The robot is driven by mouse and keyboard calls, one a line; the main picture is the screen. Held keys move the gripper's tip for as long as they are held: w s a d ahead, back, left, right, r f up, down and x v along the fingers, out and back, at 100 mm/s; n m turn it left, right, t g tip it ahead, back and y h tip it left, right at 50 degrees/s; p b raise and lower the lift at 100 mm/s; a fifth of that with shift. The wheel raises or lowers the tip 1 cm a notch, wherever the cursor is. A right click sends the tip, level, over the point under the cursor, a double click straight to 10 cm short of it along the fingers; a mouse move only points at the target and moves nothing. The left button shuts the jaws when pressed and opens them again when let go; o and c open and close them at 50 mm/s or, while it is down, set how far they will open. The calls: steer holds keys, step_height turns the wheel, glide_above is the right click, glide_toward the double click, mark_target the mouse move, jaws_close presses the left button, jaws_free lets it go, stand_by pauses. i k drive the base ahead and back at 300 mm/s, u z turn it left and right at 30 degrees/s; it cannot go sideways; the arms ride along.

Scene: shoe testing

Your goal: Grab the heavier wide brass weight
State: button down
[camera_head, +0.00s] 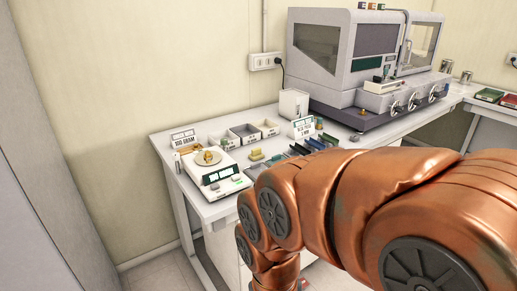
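A small brass-coloured object (208,156), which looks like one or more brass weights, sits on the round pan of a white scale (196,178) at the left of the table. It is too small to tell how many pieces there are or which is wider. Another tiny brass-coloured piece (362,112) shows at the front of the grey machine. My copper arm fills the lower right and its lower end drops out of the picture. My gripper is not in view.
The white table (229,208) also holds grey bins (245,133), yellow blocks (256,155), dark items in a row (308,145), a standing sign (184,138) and another sign (303,128). A large grey machine (331,40) stands behind my arm, and a wall closes the back.

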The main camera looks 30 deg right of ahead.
mark_target(208, 156)
steer(key=z, duration=0.3)
steer(key=k, duration=0.5)
steer(key=u, duration=0.8)
steer(key=i, duration=1.8)
steer(key=z, duration=0.8)
